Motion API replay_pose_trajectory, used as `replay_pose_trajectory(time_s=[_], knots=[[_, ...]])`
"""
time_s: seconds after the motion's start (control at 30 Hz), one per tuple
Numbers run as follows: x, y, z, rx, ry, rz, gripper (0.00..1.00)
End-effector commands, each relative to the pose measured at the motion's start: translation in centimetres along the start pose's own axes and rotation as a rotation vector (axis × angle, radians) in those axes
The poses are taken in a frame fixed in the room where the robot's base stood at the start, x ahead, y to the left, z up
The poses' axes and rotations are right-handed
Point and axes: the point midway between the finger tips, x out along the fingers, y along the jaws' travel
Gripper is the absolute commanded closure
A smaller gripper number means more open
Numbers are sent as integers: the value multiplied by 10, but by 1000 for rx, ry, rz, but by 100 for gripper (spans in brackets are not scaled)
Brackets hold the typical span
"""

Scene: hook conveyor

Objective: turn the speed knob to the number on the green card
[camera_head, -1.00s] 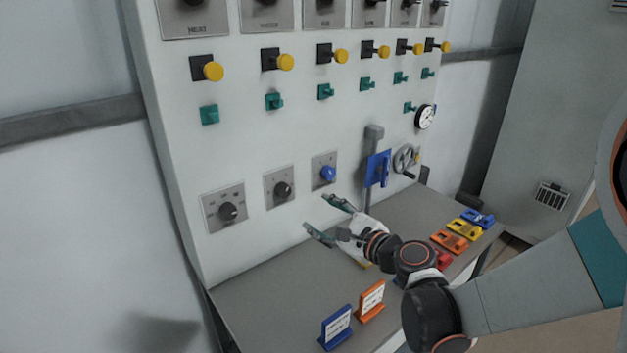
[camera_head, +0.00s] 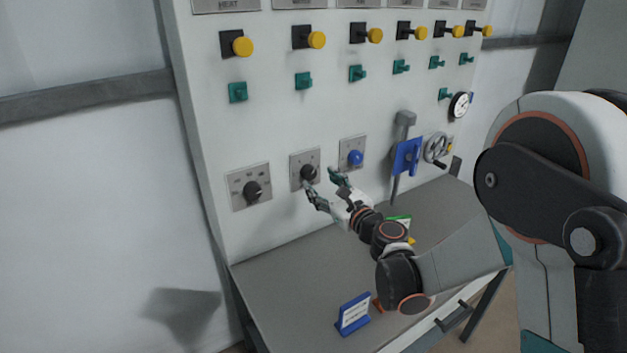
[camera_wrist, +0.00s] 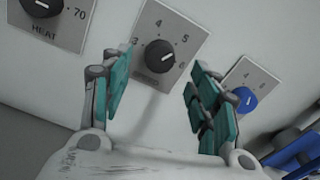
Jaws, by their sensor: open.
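The speed knob (camera_head: 309,172) is the black knob on the middle grey plate of the lower panel row. In the wrist view the knob (camera_wrist: 159,56) sits between my finger pads, with several numbers including 4, 5 and 6 around it; its exact setting is hard to read. My gripper (camera_head: 322,181) is open in front of this plate, its fingers on either side of the knob. Contact cannot be told. A green card (camera_head: 402,218) stands on the bench, mostly hidden behind my arm; its number is not readable.
The heat knob (camera_head: 253,191) is to the left and a blue knob (camera_head: 355,158) is close on the right. A blue lever plate (camera_head: 407,157) and a handwheel (camera_head: 436,148) are further right. A blue card (camera_head: 353,314) stands on the grey bench (camera_head: 290,290), whose left part is clear.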

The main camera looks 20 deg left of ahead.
Motion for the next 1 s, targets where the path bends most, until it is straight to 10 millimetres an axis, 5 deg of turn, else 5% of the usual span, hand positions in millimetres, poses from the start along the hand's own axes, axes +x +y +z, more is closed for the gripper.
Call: replay_pose_trajectory(time_s=[0.3,0.7,0.9,1.0], knots=[[44,1,-1,-1,0,1,45],[51,0,0,-1,0,0,45],[51,0,0,-1,0,0,88],[51,0,0,-1,0,0,89]])
